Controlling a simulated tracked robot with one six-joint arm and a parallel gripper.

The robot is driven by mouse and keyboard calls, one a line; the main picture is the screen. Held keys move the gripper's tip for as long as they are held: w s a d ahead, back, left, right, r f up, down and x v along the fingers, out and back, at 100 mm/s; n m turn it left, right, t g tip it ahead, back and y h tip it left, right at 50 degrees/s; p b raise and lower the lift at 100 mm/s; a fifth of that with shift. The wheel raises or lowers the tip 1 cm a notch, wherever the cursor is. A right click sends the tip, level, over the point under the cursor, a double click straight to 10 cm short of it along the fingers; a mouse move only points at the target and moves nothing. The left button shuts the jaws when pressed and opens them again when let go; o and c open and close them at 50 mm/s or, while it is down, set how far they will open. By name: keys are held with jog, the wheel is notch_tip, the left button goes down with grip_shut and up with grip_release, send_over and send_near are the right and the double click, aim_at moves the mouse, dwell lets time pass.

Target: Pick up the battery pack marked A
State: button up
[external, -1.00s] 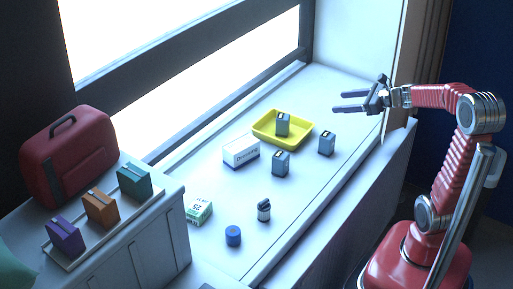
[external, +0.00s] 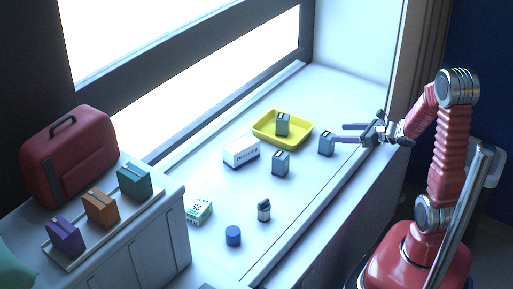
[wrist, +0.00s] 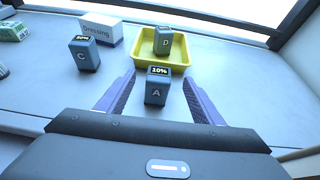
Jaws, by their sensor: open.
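The battery pack marked A (wrist: 157,90) is a small grey-blue block with a "10%" display on top. It stands upright on the white sill; in the external view it is the rightmost pack (external: 326,144). My gripper (wrist: 158,88) is open, and in the wrist view its two purple-grey fingers lie to either side of pack A, with gaps visible. In the external view my gripper (external: 346,133) points left, with its fingertips close to pack A. Pack C (wrist: 84,54) stands to the left. Pack D (wrist: 162,41) stands in a yellow tray (wrist: 180,67).
A white Dressing box (wrist: 101,30) stands beside the tray. A green-white box (external: 199,210), a blue cylinder (external: 233,236) and a small dark-topped bottle (external: 264,210) are nearer the front. A red case (external: 68,155) is on the left cabinet. The sill right of pack A is clear.

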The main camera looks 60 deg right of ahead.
aim_at(327, 140)
notch_tip(327, 140, down, 3)
jog(key=shift+f, duration=0.2)
jog(key=shift+w+f, duration=0.15)
jog(key=shift+w, duration=0.45)
jog(key=shift+x, duration=3.15)
jog(key=shift+c, duration=0.4)
